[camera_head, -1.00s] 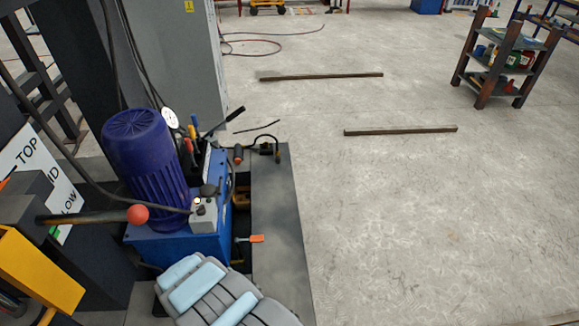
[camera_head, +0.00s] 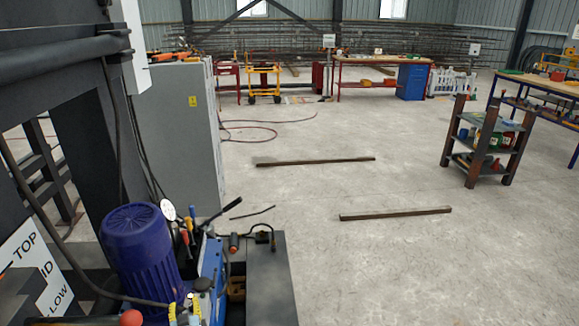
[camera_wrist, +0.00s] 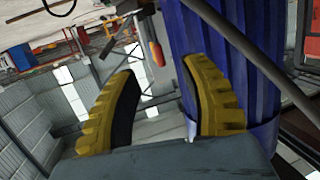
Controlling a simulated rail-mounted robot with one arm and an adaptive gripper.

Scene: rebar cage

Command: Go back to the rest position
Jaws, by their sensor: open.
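My gripper (camera_wrist: 162,68) shows in the wrist view as two yellow, ridged fingers with dark inner pads. They are spread apart with nothing held between them. The ribbed blue motor (camera_wrist: 268,60) fills the picture behind and beside the right finger; I cannot tell the clearance. In the head view, small yellow tips that look like my gripper (camera_head: 185,312) show at the bottom edge, in front of the blue motor (camera_head: 140,250). The rest of my gripper is out of that view.
Around the motor are a red ball-ended lever (camera_head: 131,318), a black-handled lever (camera_head: 222,212) and cables. A grey cabinet (camera_head: 175,140) stands behind. Two bars (camera_head: 315,161) lie on the floor. A shelf cart (camera_head: 485,150) stands right. The floor between is open.

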